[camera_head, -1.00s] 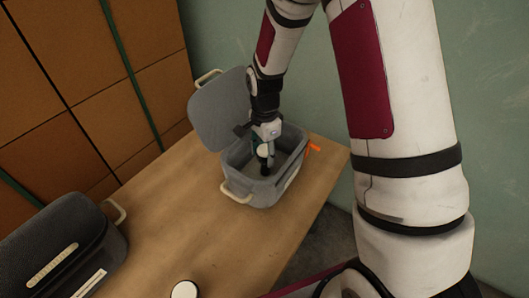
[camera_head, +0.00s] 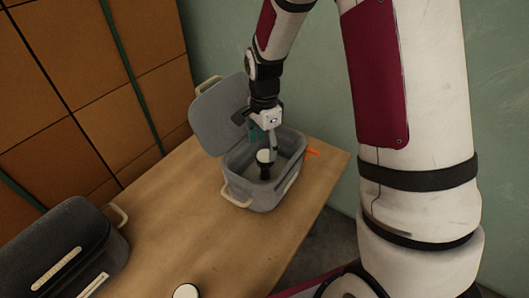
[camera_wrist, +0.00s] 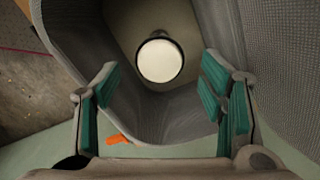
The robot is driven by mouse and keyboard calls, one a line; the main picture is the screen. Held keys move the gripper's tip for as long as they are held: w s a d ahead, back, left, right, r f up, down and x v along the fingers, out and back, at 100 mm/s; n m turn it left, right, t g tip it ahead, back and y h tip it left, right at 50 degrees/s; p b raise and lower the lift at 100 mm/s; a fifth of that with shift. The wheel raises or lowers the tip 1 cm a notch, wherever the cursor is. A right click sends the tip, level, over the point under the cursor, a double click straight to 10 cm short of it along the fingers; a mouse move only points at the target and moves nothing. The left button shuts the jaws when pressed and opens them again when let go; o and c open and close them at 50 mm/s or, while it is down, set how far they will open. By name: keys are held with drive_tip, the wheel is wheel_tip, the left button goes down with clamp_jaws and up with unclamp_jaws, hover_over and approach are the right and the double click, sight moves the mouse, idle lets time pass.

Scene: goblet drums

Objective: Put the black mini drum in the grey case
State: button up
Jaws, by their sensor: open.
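The black mini drum (camera_head: 264,167) stands inside the open grey case (camera_head: 237,191), its white head facing up. In the wrist view the drum (camera_wrist: 159,61) shows as a white disc with a dark rim, beyond the fingertips and inside the walls of the case (camera_wrist: 75,60). My gripper (camera_head: 266,143) is above the case opening, over the drum. In the wrist view its teal-padded fingers (camera_wrist: 158,88) are spread wide with nothing between them, apart from the drum. The case lid (camera_head: 220,112) stands raised at the back left.
A dark closed case (camera_head: 55,250) is at the table's left. Another white-topped item (camera_head: 186,291) is at the bottom edge. An orange piece (camera_head: 312,153) is beside the grey case's right side. The wooden table (camera_head: 215,245) is clear in front. Stacked brown boxes (camera_head: 100,80) stand behind.

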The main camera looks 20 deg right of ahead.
drive_tip(key=s+r+n+p, duration=0.1)
drive_tip(key=s+r+n, duration=0.3)
drive_tip(key=s+r, duration=0.45)
drive_tip(key=s+r+n, duration=0.3)
drive_tip(key=s+r, duration=0.3)
drive_tip(key=r, duration=0.6)
drive_tip(key=s+r+n+t, duration=0.1)
drive_tip(key=s+n, duration=0.7)
drive_tip(key=s, duration=1)
drive_tip(key=shift+s+d+r+n, duration=0.2)
drive_tip(key=shift+r+n, duration=0.2)
drive_tip(key=shift+r, duration=0.15)
drive_tip(key=shift+r, duration=0.1)
wheel_tip(320, 180, up, 16)
drive_tip(key=t+p, duration=0.3)
drive_tip(key=p, duration=1.1)
drive_tip(key=shift+p, duration=0.4)
